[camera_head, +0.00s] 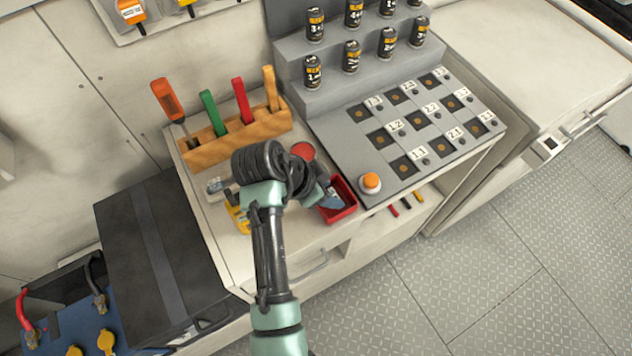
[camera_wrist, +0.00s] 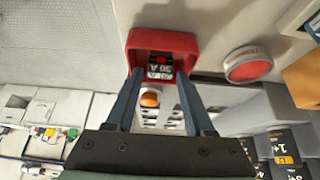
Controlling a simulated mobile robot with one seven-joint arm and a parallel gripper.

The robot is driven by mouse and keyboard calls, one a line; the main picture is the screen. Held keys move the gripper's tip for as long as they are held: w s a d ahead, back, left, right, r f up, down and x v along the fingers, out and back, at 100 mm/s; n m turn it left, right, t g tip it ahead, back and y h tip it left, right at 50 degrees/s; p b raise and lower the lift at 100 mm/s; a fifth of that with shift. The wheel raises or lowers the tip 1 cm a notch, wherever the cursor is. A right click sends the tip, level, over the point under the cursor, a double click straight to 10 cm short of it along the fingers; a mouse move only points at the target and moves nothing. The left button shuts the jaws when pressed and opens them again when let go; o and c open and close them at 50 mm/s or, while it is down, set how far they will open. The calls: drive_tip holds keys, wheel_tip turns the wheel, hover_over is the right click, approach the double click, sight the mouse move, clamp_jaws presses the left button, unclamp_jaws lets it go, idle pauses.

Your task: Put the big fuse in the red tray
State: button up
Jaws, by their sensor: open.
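The red tray (camera_head: 347,207) stands near the front edge of the bench top, left of the orange button. It also shows in the wrist view (camera_wrist: 138,40). A dark fuse with white "30 A" lettering (camera_wrist: 159,69) appears to lie inside the tray. My gripper (camera_wrist: 160,75) is open, with its fingers on either side of the fuse and apparently clear of it. In the head view my gripper (camera_head: 328,196) is at the tray, and my arm hides part of the bench and the fuse.
A wooden rack (camera_head: 235,137) of coloured-handled tools stands behind. A grey panel with an orange button (camera_head: 370,182) and stepped rows of black cans (camera_head: 313,72) lies to the right. A red round button (camera_wrist: 248,66) is near the tray. A yellow item (camera_head: 238,215) sits left of my arm.

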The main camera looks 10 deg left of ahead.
drive_tip(key=v, duration=1.1)
drive_tip(key=shift+w+r, duration=0.1)
drive_tip(key=shift+w, duration=0.05)
drive_tip(key=w+d+r+n+t+y, duration=0.15)
drive_tip(key=w+r+t, duration=0.25)
drive_tip(key=r, duration=0.5)
drive_tip(key=w+r+n+t+y, duration=0.15)
drive_tip(key=w+r+t, duration=0.25)
drive_tip(key=r, duration=0.5)
drive_tip(key=w+r+n+t, duration=0.2)
drive_tip(key=w+r+t, duration=0.15)
drive_tip(key=r, duration=0.45)
drive_tip(key=s+d+r+n+t, duration=0.1)
drive_tip(key=s+r+t, duration=0.3)
drive_tip(key=r, duration=0.5)
drive_tip(key=s+d+r+n+t+y, duration=0.1)
drive_tip(key=s+r+n+t, duration=0.2)
drive_tip(key=s+r, duration=0.3)
drive_tip(key=s+d+r+n+t, duration=0.1)
drive_tip(key=s+r+t, duration=0.4)
drive_tip(key=r, duration=0.7)
drive_tip(key=shift+d+r+n+y, duration=0.3)
drive_tip(key=shift+d+n+y, duration=0.1)
drive_tip(key=shift+d, duration=0.1)
